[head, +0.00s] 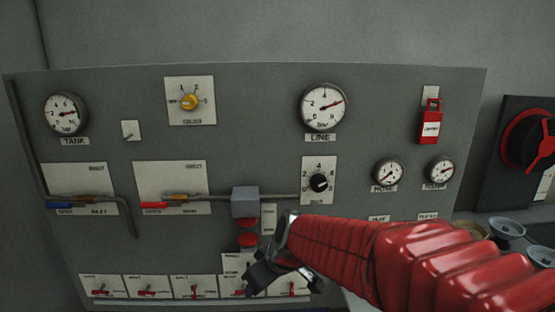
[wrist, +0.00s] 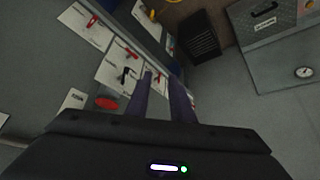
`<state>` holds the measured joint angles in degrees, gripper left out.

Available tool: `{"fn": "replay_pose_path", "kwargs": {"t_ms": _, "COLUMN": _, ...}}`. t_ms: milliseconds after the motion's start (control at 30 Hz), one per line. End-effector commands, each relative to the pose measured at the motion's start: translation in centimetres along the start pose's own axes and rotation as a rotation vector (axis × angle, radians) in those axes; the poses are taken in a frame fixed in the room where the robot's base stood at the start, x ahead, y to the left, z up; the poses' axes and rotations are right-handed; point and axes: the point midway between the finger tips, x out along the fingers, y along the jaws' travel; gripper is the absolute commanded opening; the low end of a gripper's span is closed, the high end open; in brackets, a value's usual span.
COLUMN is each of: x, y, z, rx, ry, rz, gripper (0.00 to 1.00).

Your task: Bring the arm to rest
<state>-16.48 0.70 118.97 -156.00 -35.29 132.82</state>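My red-sleeved arm (head: 400,258) reaches in from the lower right of the head view, across the lower right of the grey panel. My gripper (head: 280,280) is dark and hangs in front of the panel's lower middle, close to the row of small red levers. In the wrist view my gripper (wrist: 161,76) shows two dark fingers with a gap between them and nothing held. The fingers overlap the lever plates in that view; whether they touch the panel I cannot tell.
The grey panel (head: 110,145) carries gauges, a yellow selector knob (head: 189,102), a black knob (head: 319,182) and a red lockout tag (head: 430,122). A grey box with red parts (head: 245,202) sits just above my gripper.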

Motion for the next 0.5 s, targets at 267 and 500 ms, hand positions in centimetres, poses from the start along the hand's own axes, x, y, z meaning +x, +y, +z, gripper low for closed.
{"fn": "replay_pose_path", "kwargs": {"t_ms": 267, "x": 0.1, "y": 1.0, "z": -3.1, "rx": -0.119, "ry": 0.138, "rz": 0.054, "gripper": 0.21}}
{"fn": "replay_pose_path", "kwargs": {"t_ms": 500, "x": -1.2, "y": 3.4, "z": -6.1, "rx": -0.184, "ry": 0.293, "rz": 0.195, "gripper": 0.21}}
